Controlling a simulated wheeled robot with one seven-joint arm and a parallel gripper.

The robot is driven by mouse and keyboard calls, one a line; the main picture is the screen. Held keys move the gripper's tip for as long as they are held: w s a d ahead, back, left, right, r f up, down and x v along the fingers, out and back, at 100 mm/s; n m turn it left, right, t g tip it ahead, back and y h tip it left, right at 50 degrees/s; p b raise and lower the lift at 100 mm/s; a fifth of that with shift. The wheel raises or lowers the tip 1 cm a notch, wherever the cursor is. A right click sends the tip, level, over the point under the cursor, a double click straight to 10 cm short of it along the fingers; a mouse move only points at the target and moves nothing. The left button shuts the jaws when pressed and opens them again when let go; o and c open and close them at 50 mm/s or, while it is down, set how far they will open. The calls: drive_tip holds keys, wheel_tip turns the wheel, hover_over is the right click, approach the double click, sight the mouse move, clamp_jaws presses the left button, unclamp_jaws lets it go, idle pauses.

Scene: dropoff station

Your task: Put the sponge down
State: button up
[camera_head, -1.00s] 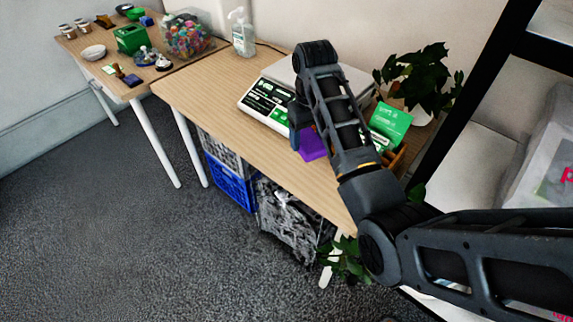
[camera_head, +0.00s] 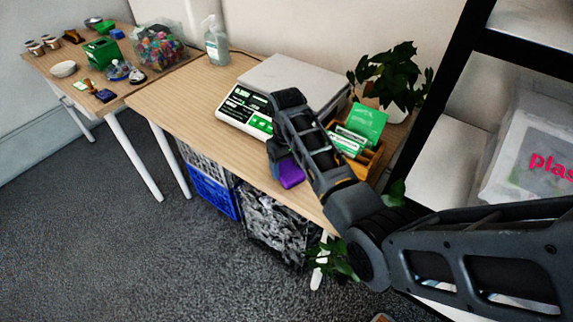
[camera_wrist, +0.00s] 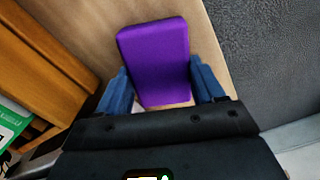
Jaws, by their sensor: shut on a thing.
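The purple sponge (camera_head: 291,174) shows at the front edge of the near wooden table, partly hidden by my arm. In the wrist view the sponge (camera_wrist: 157,62) stands out between the two blue fingers of my gripper (camera_wrist: 163,92). My gripper is shut on it, one finger on each side. In the head view my gripper (camera_head: 276,160) is over the table's front part, just in front of the scale. I cannot tell whether the sponge touches the tabletop (camera_head: 180,100).
A white scale (camera_head: 290,80) stands behind my gripper. A wooden box (camera_head: 368,165) with green packs is to the right, with a potted plant (camera_head: 395,80) behind. The tabletop's left part is clear. Crates (camera_head: 213,190) sit below. Open floor lies in front.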

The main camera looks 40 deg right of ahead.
sight(287, 167)
drive_tip(key=shift+f, duration=0.1)
drive_tip(key=o, duration=0.9)
drive_tip(key=shift+o, duration=0.2)
wheel_tip(287, 167, up, 12)
idle(0.4)
